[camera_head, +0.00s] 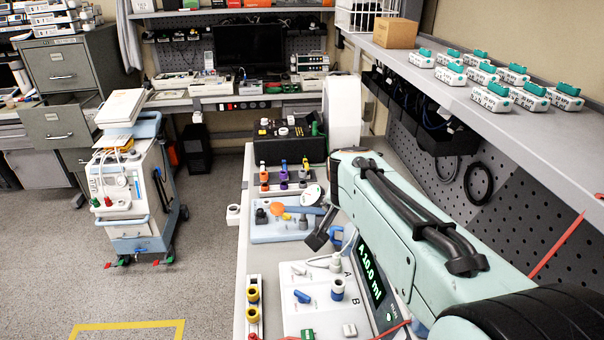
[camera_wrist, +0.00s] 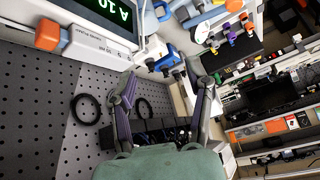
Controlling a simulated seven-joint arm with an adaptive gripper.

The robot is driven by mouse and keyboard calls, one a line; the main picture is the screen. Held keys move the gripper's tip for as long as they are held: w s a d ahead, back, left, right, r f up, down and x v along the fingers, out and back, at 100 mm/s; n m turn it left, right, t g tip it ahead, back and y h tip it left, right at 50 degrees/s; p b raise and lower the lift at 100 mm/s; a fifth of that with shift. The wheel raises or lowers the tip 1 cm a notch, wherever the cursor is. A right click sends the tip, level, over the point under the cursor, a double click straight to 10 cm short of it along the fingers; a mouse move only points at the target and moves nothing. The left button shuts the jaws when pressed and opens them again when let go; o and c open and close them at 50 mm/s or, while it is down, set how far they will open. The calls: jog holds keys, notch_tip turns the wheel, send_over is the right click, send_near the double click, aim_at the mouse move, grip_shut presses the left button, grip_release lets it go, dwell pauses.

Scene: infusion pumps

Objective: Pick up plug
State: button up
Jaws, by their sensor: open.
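My gripper (camera_wrist: 160,70) shows in the wrist view with its two fingers spread apart and nothing held between them. I cannot tell which piece is the task's plug. A grey-and-blue plug-like piece (camera_head: 337,289) stands on the white panel (camera_head: 299,318) in the head view, with a small blue piece (camera_head: 302,297) to its left. In the wrist view, blue fittings (camera_wrist: 166,61) show beyond and between the fingertips, at a distance I cannot judge. In the head view my arm covers part of the bench, and the fingers are mostly hidden.
An infusion pump with a green display (camera_head: 371,274) stands beside the white panel. A blue tray (camera_head: 283,233) and a rack of coloured pieces (camera_head: 283,180) lie farther back. A black box (camera_head: 289,143) stands behind them. A pegboard wall (camera_head: 500,190) and shelf bound the right.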

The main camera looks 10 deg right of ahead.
jog(key=g, duration=0.1)
send_over(336, 256)
jog(key=s+a, duration=0.1)
jog(key=s, duration=0.1)
notch_tip(336, 256, down, 8)
jog(key=shift+g, duration=0.9)
jog(key=s+x, duration=0.1)
jog(key=x, duration=0.8)
jog(key=s+a+f+x, duration=0.1)
jog(key=x, duration=0.4)
jog(key=shift+s+f, duration=0.15)
jog(key=shift+s, duration=0.15)
jog(key=c, duration=0.9)
